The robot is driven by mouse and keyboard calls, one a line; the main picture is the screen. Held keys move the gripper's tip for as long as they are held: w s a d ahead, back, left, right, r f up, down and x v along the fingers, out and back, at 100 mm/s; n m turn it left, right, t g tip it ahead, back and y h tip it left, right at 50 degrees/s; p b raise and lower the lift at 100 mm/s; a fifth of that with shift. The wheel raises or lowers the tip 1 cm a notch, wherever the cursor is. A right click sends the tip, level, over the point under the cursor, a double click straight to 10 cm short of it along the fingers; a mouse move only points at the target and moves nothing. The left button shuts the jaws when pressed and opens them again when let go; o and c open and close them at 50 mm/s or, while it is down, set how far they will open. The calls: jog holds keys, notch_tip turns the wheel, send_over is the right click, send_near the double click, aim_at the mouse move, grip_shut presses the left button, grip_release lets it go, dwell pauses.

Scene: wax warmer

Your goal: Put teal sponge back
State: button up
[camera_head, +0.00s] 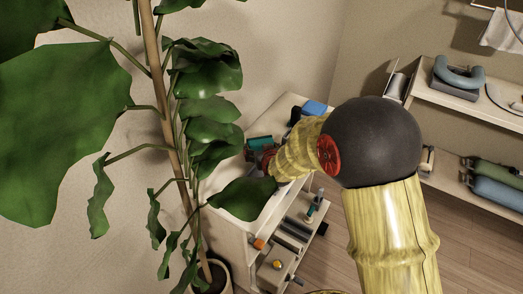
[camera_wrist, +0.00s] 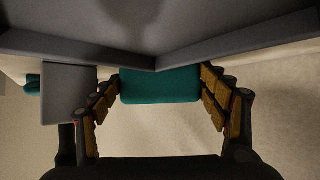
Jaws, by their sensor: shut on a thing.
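The teal sponge (camera_wrist: 160,86) is a block with rounded corners, held between the two fingers of my gripper (camera_wrist: 160,78) in the wrist view. My gripper is shut on it, one finger on each side. In the head view, a teal block (camera_head: 259,143) shows beside my gripper (camera_head: 264,160) over the top of the white cart (camera_head: 228,226). My arm and plant leaves hide part of the cart top. Whether the sponge touches a surface is unclear.
A large plant (camera_head: 170,110) stands in front of the cart, its leaves close to my gripper. A blue item (camera_head: 315,107) lies at the cart's back. A grey block (camera_wrist: 69,92) is left of my fingers in the wrist view. Wall shelves (camera_head: 470,103) with rolled towels (camera_head: 492,190) stand right.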

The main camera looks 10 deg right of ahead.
jog(key=shift+f, duration=0.15)
jog(key=o, duration=1.2)
jog(key=shift+c, duration=0.2)
